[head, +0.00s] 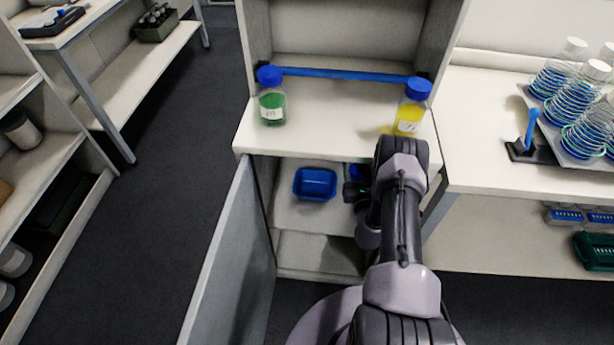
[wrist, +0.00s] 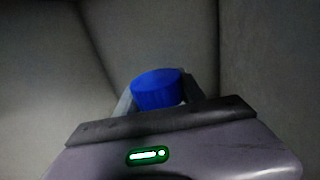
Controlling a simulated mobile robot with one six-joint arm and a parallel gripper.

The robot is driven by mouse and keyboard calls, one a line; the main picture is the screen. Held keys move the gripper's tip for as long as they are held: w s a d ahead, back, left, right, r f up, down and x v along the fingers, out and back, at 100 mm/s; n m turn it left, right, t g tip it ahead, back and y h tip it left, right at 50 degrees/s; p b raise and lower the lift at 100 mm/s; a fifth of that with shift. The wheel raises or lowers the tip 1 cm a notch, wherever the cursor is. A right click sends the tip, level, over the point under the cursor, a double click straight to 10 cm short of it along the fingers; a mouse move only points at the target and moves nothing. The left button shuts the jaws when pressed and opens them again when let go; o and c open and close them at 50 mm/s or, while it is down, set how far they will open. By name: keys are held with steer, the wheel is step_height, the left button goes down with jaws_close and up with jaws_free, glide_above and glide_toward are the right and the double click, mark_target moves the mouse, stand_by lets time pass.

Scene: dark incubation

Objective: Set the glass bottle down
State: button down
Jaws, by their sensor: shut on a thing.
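My gripper (head: 354,188) is inside the open lower cabinet, shut on a blue-capped glass bottle. In the wrist view the bottle's blue cap (wrist: 157,90) shows between the fingers of my gripper (wrist: 160,100); the bottle's body is hidden behind the gripper. In the head view only a bit of the blue cap (head: 357,172) shows beside my arm. I cannot tell whether the bottle's base touches the cabinet shelf (head: 296,216).
A blue tray (head: 315,183) sits on the cabinet shelf left of my gripper. The cabinet door (head: 232,255) hangs open at left. On the counter (head: 335,120) above stand a green bottle (head: 271,105) and a yellow bottle (head: 409,117). Pale cabinet walls surround the gripper.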

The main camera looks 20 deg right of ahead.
step_height(320, 180, down, 6)
steer(key=b, duration=0.3)
step_height(320, 180, down, 4)
steer(key=shift+f+b, duration=0.2)
steer(key=shift+b, duration=1)
steer(key=shift+r, duration=0.2)
steer(key=c, duration=0.7)
jaws_free()
steer(key=shift+f, duration=0.15)
steer(key=shift+r, duration=0.2)
steer(key=p+v, duration=0.6)
steer(key=v, duration=0.6)
